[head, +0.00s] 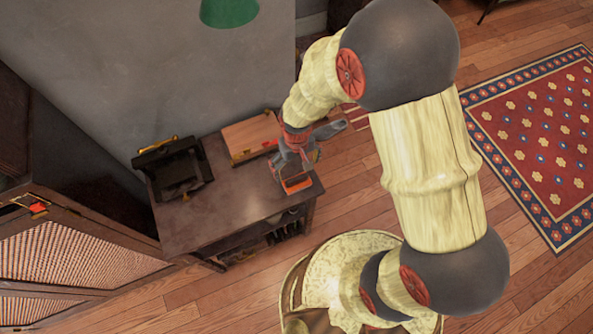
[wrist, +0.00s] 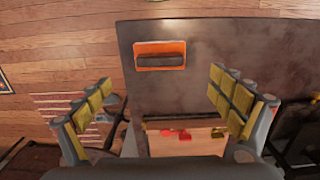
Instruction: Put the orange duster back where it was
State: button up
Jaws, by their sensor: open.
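The orange duster (wrist: 160,46), an orange rectangle with a dark middle, lies on the dark table top (wrist: 215,35) near its edge in the wrist view. In the head view the duster (head: 297,186) shows at the table's right front corner, partly covered by my gripper. My gripper (wrist: 160,78) is open, its yellow-padded fingers wide apart with nothing between them. In the head view my gripper (head: 300,160) hangs over the right end of the table, close to the duster. I cannot tell the exact height gap.
A wooden box (head: 250,135) sits at the table's back right; the wrist view shows it (wrist: 205,146) with small red items. A black object with a gold-coloured part (head: 178,168) stands at the left. The table's front middle (head: 225,205) is clear. A slatted cabinet (head: 75,255) stands left.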

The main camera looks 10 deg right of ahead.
jog(key=d+r+m+t, duration=0.1)
jog(key=d+r, duration=0.2)
jog(key=r, duration=0.8)
jog(key=d+r+t, duration=0.2)
jog(key=d+r, duration=0.1)
jog(key=r, duration=0.8)
jog(key=s+d+r+m+t, duration=0.1)
jog(key=s+d+r, duration=0.2)
jog(key=s+r, duration=0.3)
jog(key=s+d+r+m+t, duration=0.1)
jog(key=s+d+r, duration=0.2)
jog(key=s+r, duration=0.3)
jog(key=shift+s+r+t, duration=0.3)
jog(key=shift+s+r, duration=0.05)
jog(key=shift+r, duration=0.55)
jog(key=shift+d, duration=0.1)
notch_tip(320, 180, down, 3)
jog(key=shift+r+b, duration=0.15)
jog(key=shift+b, duration=1.1)
